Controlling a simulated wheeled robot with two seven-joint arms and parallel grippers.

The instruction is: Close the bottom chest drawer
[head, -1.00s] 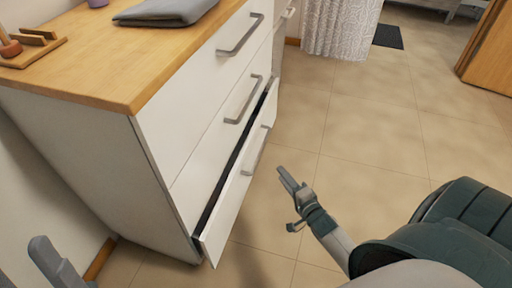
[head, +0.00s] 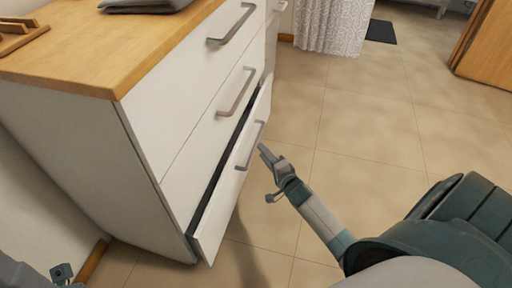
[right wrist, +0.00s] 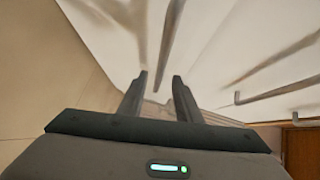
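The white chest (head: 60,150) stands at the left with a wooden top. Its bottom drawer (head: 218,215) is pulled out a little, with a dark gap along its upper edge. The bottom drawer's grey bar handle (head: 251,146) faces the room. My right gripper (head: 265,152) is just right of that handle, close to the drawer front; I cannot tell whether it touches. In the right wrist view its two fingers (right wrist: 160,82) stand apart with nothing between them, pointing at white fronts. My left gripper (head: 62,272) barely shows at the lower left; its fingers are unclear.
The two upper drawers (head: 190,95) are shut. A folded grey cloth (head: 145,4) and a wooden stand (head: 20,38) lie on the chest top. A patterned curtain (head: 333,25) and a dark mat (head: 381,32) are farther back. The tiled floor (head: 365,130) on the right is clear.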

